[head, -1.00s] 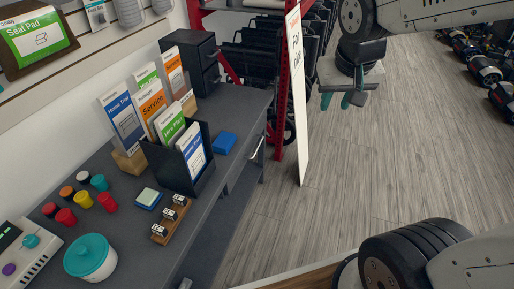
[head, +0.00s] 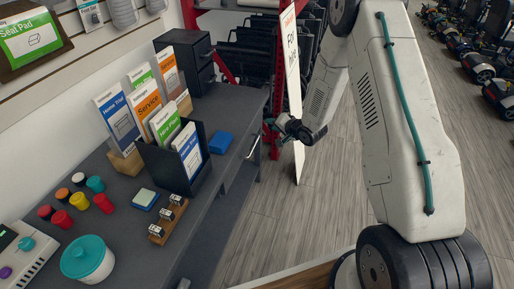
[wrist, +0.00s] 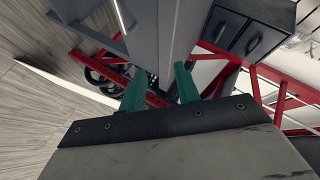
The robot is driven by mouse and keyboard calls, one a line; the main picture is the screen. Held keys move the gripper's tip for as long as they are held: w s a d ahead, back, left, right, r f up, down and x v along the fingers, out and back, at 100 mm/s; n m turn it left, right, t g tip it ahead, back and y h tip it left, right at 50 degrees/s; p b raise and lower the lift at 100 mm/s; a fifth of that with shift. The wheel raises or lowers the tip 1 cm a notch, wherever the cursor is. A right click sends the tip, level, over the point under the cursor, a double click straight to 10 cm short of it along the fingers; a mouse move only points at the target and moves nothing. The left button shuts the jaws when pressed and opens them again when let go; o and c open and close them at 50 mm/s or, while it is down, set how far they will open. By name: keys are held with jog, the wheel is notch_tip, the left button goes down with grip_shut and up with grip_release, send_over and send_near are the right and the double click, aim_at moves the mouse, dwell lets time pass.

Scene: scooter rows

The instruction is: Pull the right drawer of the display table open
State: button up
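The dark grey display table (head: 125,205) runs along the left in the head view. A pale bar handle (head: 254,145) on its front face marks the drawer at the far end; the drawer looks shut. A second handle (head: 184,284) shows at the bottom edge. My gripper (head: 272,131) is just right of the far handle, apart from it as far as I can see. In the wrist view my gripper (wrist: 160,87) has its two teal fingers apart with nothing held between them. The table's grey surfaces show beyond the fingers, with a thin bright bar (wrist: 119,17) at upper left, perhaps the handle.
A leaflet holder (head: 180,163), blue box (head: 221,143), teal pot (head: 87,258) and small dark drawer cabinet (head: 186,62) stand on the table. A white sign (head: 291,80) and red rack (head: 189,14) stand behind my gripper. Open floor lies right of the table.

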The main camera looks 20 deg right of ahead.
jog(key=s+a+f+m+t+y, duration=0.25)
jog(key=s+f, duration=0.25)
jog(key=f, duration=0.6)
jog(key=w+a+f+y, duration=0.1)
jog(key=w+a, duration=0.3)
jog(key=w, duration=0.3)
jog(key=shift+g, duration=0.35)
jog(key=shift+s+a+f, duration=0.1)
grip_shut()
